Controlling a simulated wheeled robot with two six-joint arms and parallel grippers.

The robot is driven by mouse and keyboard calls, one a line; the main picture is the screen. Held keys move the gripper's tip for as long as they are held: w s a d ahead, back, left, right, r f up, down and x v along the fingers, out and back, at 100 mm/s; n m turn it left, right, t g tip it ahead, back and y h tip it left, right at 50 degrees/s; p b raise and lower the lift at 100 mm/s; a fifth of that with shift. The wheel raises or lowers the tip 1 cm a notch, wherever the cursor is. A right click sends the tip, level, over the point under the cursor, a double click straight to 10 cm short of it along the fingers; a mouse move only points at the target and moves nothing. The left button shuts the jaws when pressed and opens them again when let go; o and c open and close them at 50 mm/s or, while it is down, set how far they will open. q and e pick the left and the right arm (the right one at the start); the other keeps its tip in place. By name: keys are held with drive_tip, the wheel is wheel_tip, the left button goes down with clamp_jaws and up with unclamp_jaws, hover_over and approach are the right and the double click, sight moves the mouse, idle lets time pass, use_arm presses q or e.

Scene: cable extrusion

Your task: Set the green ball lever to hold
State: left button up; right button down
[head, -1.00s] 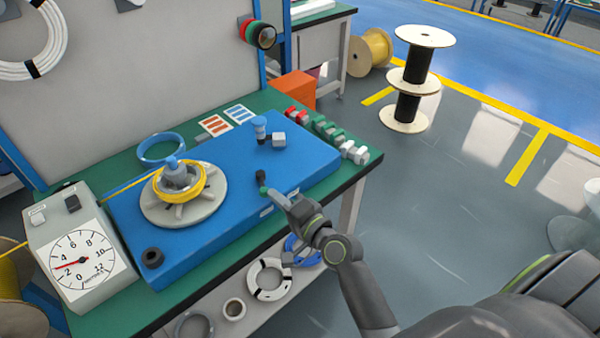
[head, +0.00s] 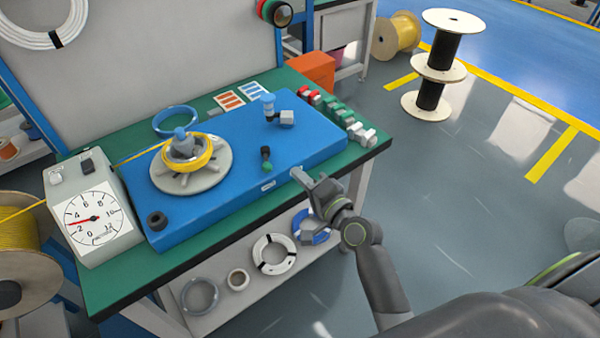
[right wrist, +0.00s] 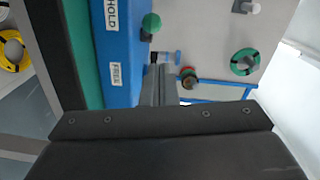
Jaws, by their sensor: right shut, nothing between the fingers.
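The green ball lever (head: 266,167) stands near the front edge of the blue machine top (head: 223,195), below a black piece in the picture. In the right wrist view its green ball (right wrist: 151,22) is level with the HOLD label (right wrist: 111,15), away from the FREE label (right wrist: 117,72). My right gripper (head: 297,174) is shut and empty at the machine's front edge, to the right of the ball and apart from it. In the right wrist view its fingers (right wrist: 158,85) lie near the FREE label. My left gripper is not in view.
A turntable (head: 220,176) with a yellow coil stands left on the machine, beside a dial gauge box (head: 95,218). A blue-topped post (head: 268,106) and small grey block (head: 287,118) stand behind the lever. Coloured pieces line the right table edge.

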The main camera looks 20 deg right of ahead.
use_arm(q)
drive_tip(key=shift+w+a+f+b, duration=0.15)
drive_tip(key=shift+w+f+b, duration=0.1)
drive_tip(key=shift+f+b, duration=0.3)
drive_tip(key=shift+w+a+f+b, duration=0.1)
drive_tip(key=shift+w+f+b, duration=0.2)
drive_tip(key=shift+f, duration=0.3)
use_arm(e)
drive_tip(key=s+a, duration=0.2)
drive_tip(key=s, duration=0.6)
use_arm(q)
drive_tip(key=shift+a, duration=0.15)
use_arm(e)
drive_tip(key=shift+a, duration=0.1)
